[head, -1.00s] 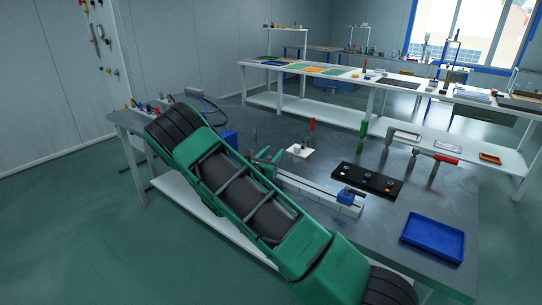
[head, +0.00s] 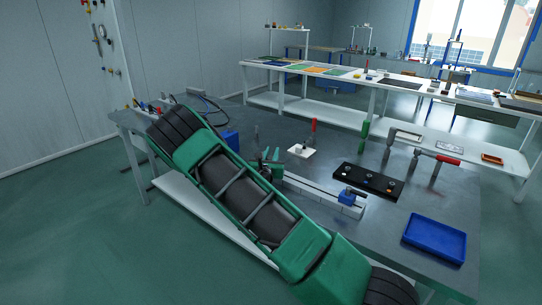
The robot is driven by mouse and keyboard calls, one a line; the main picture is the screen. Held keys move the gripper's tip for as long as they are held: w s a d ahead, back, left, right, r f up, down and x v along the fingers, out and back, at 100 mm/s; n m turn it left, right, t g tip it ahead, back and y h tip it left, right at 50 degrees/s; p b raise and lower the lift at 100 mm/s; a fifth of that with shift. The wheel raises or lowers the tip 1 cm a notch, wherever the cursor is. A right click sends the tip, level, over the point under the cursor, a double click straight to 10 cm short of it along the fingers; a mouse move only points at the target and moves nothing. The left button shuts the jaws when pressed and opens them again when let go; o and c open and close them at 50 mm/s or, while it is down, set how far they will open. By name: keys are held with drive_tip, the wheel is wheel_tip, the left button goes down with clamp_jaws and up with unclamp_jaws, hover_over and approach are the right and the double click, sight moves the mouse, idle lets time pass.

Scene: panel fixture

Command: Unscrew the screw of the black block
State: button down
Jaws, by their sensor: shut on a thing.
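My green arm crosses the foreground and hides part of the bench. My gripper (head: 272,161), small and partly hidden behind the arm, is low over the bench at the left end of a pale rail (head: 315,190). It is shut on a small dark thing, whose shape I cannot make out. I cannot clearly pick out the black block or its screw; they may be among the dark parts at the gripper. A long black panel (head: 352,178) with several small coloured parts lies to the right, apart from the gripper.
A blue clamp-like block (head: 350,196) sits at the rail's right end. A blue tray (head: 434,238) lies at the bench's right. A white plate (head: 301,151), a red upright handle (head: 313,127), a green upright (head: 364,135) and a red-handled clamp (head: 446,159) stand behind. Bench between panel and tray is clear.

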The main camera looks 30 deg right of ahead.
idle(0.3)
drive_tip(key=c, duration=1.6)
unclamp_jaws()
drive_tip(key=shift+a, duration=0.1)
drive_tip(key=shift+o, duration=0.2)
drive_tip(key=v, duration=0.9)
drive_tip(key=shift+s+a+f, duration=0.1)
drive_tip(key=shift+s+a, duration=0.45)
drive_tip(key=shift+s, duration=0.1)
